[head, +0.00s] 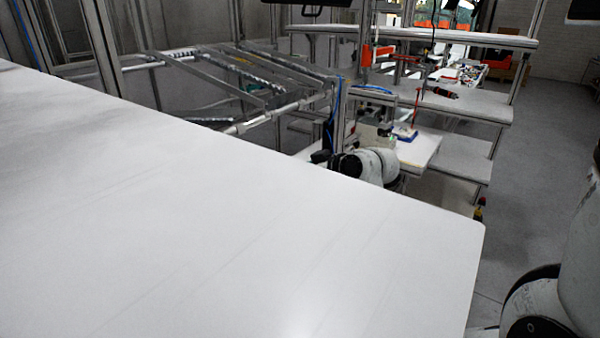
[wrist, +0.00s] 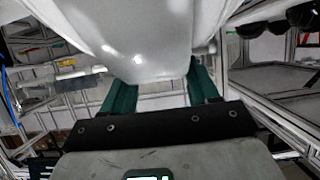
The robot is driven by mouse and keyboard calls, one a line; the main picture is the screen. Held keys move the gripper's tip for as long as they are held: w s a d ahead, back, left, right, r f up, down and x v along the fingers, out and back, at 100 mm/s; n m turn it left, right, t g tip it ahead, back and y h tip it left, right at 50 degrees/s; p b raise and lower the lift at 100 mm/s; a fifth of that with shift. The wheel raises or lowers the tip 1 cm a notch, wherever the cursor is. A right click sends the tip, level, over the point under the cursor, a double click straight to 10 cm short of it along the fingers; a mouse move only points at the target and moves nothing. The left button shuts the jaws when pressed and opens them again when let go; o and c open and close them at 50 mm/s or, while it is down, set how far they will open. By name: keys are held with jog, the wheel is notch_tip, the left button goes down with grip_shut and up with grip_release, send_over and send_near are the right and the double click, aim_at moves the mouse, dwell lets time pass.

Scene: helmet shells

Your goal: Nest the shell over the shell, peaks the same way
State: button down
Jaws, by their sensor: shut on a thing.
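My gripper (wrist: 162,84) shows in the wrist view with its two green fingers on either side of a smooth, glossy white shell (wrist: 140,40). It is shut on this shell, which fills the upper middle of that view and runs out of the top edge. The shell's peak cannot be made out. The head view shows neither the gripper nor any shell. A second shell is not clearly seen in either view.
The white table top (head: 200,220) is bare where the head view shows it. Its rounded right corner and far edge are in view. Beyond it stand metal frames (head: 250,75) and a grey shelf unit (head: 455,105). Part of my arm shows at the lower right.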

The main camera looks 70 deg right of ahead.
jog(key=shift+f+b, duration=0.35)
jog(key=shift+f, duration=0.15)
jog(key=shift+c, duration=1)
grip_release()
jog(key=b+v, duration=0.1)
jog(key=v, duration=0.9)
jog(key=shift+s, duration=0.4)
jog(key=shift+a+r, duration=0.1)
